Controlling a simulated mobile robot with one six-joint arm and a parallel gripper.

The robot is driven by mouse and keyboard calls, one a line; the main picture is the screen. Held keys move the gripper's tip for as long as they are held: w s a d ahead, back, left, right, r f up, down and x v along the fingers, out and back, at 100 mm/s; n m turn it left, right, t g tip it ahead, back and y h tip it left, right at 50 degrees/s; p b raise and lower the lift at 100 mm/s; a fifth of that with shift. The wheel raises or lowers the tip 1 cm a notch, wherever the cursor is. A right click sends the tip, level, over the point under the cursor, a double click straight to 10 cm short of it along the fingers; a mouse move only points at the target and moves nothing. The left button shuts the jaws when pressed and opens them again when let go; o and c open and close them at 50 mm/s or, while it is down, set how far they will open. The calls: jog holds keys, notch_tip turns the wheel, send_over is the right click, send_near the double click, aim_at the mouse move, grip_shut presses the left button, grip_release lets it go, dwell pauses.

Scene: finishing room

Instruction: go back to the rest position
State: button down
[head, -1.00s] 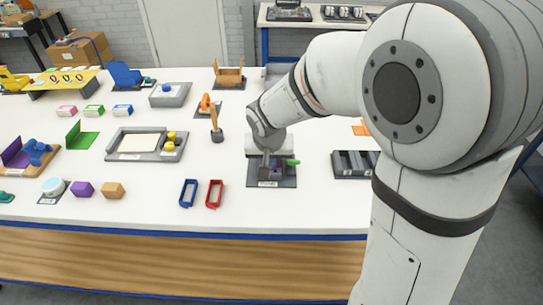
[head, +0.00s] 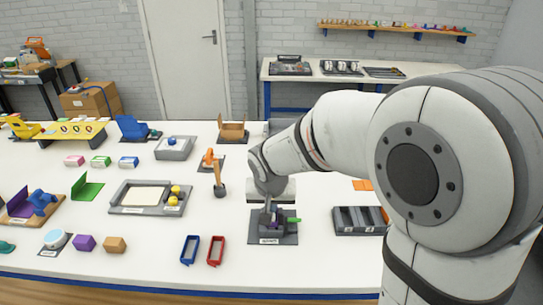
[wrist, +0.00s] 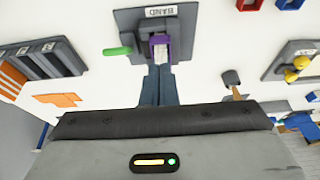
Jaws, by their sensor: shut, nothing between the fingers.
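My gripper (head: 267,208) is over the dark grey fixture (head: 288,239) on the white table. In the wrist view its two fingers (wrist: 158,72) are together, with nothing seen between them. Their tips overlap the near side of the fixture (wrist: 127,22), whose label reads BAND. I cannot tell whether they touch it. A purple piece (wrist: 160,42) sits in the fixture just beyond the fingertips. A green peg (wrist: 118,51) sticks out at its side. The gripper partly hides the fixture in the head view.
A grey slotted tray (head: 345,222) stands right of the fixture. A blue frame (head: 189,250) and a red frame (head: 216,251) lie to its left. An upright brown-handled tool (head: 218,178) stands behind left. Bare table lies in front of the fixture.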

jog(key=s+d+r, duration=0.3)
jog(key=s+d, duration=0.4)
jog(key=s, duration=0.2)
jog(key=s+d+r, duration=0.4)
jog(key=s+d, duration=0.3)
jog(key=s, duration=0.3)
jog(key=shift+d+g, duration=0.3)
jog(key=shift+d, duration=0.05)
